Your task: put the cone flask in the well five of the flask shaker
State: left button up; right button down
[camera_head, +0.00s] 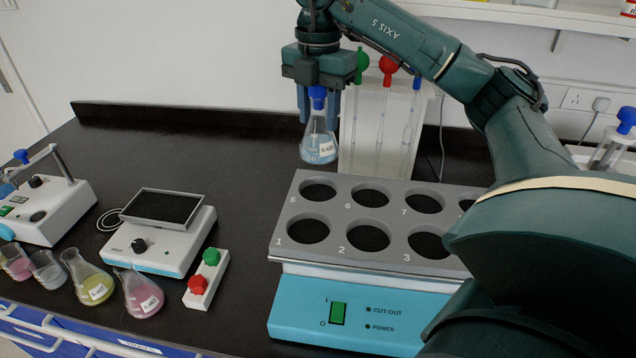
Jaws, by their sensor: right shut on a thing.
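My right gripper (319,103) points down and is shut on the blue stopper of a cone flask (319,142). The flask is clear with light blue liquid and a white label, and hangs upright above the back left part of the flask shaker. The flask shaker (330,255) has a grey top with two rows of round wells and a light blue front. Well five (319,191) is in the back row at the far left, empty, below the flask. Wells 1, 2, 3, 6 and 7 show empty too. My right arm hides the shaker's right end. My left gripper is not in view.
Several flasks with coloured liquid (93,281) stand at the front left. A pipette rack (381,130) stands close behind the shaker.

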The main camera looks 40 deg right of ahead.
aim_at(319, 142)
notch_tip(319, 142, down, 6)
jog(key=shift+s+f+b, duration=0.1)
jog(key=shift+b, duration=0.2)
notch_tip(319, 142, down, 3)
jog(key=shift+f, duration=0.35)
jog(key=c, duration=0.8)
grip_release()
jog(key=shift+c, duration=0.2)
